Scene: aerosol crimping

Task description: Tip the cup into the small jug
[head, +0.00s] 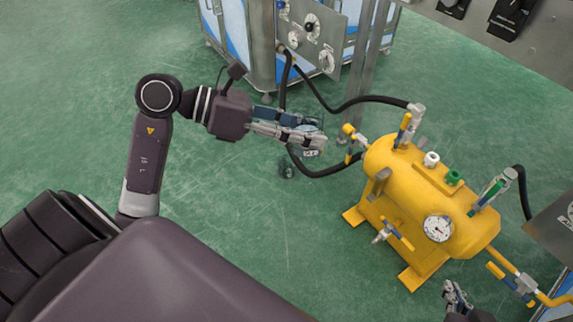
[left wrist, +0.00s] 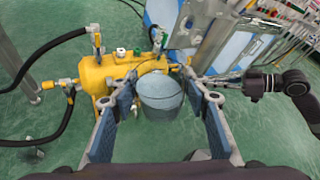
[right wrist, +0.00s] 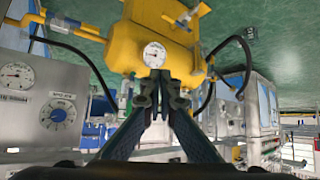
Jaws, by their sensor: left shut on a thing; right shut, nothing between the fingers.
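A grey-blue cup (left wrist: 160,98) sits between the fingers of my left gripper (left wrist: 158,100), which is shut on it. In the head view, my left gripper (head: 312,138) is stretched out over the floor, left of the yellow tank, and mostly hides the cup. I cannot tell how far the cup is tilted. My right gripper (right wrist: 160,82) is shut and empty, and its closed tips are in front of the tank's gauge in the right wrist view. It also shows at the bottom of the head view (head: 455,294). I cannot make out a small jug in any view.
The yellow tank (head: 420,205) has a gauge (head: 438,228), valves and black hoses (head: 360,102). A blue-and-white cabinet with a gauge panel (head: 315,32) stands behind. The green floor (head: 270,225) is mostly clear at the left. A dark small object (head: 287,169) is below my left gripper.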

